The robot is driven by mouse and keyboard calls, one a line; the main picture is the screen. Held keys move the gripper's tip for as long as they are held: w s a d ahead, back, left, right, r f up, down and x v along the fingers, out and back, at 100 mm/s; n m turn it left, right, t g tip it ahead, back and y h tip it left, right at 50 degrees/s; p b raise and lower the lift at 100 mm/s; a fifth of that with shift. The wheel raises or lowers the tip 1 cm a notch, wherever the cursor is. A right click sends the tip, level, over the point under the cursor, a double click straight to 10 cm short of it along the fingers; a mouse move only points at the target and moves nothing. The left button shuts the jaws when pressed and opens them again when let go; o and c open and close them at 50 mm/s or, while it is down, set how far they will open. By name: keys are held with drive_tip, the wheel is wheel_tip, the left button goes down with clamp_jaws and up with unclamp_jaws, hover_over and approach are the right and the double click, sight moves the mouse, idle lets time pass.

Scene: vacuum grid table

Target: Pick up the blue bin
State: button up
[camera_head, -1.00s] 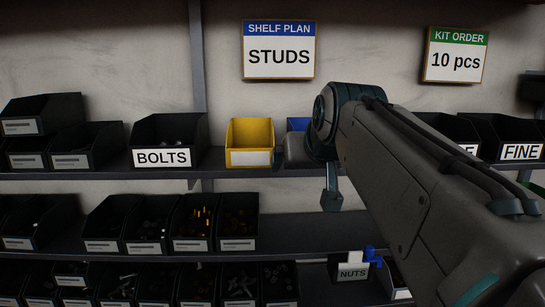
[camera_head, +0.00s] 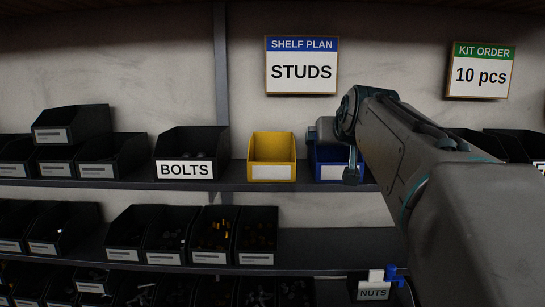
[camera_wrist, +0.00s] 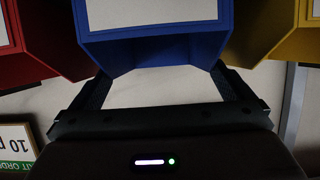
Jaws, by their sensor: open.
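The blue bin (camera_head: 322,158) stands on the upper shelf just right of the yellow bin. It has a white front label, and my arm hides its right part. In the wrist view the blue bin (camera_wrist: 155,50) fills the top middle, with its label facing up. My gripper (camera_wrist: 163,72) is open, with one finger toward each lower side of the blue bin. The tips run behind or beside its edges, and I cannot tell whether they touch it. In the head view my gripper is in front of the bin, largely hidden by my arm.
The yellow bin (camera_head: 271,150) is close on one side; a red bin (camera_wrist: 30,45) is close on the other, in the wrist view. A black BOLTS bin (camera_head: 192,150) stands further left. The shelf edge (camera_head: 100,184) runs below. More black bins fill the lower shelves.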

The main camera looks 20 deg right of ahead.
drive_tip(key=p+x, duration=0.1)
drive_tip(key=x, duration=0.3)
drive_tip(key=shift+w+d, duration=0.1)
drive_tip(key=shift+w, duration=0.25)
drive_tip(key=c, duration=0.7)
drive_tip(key=shift+c, duration=0.2)
drive_tip(key=shift+r, duration=0.1)
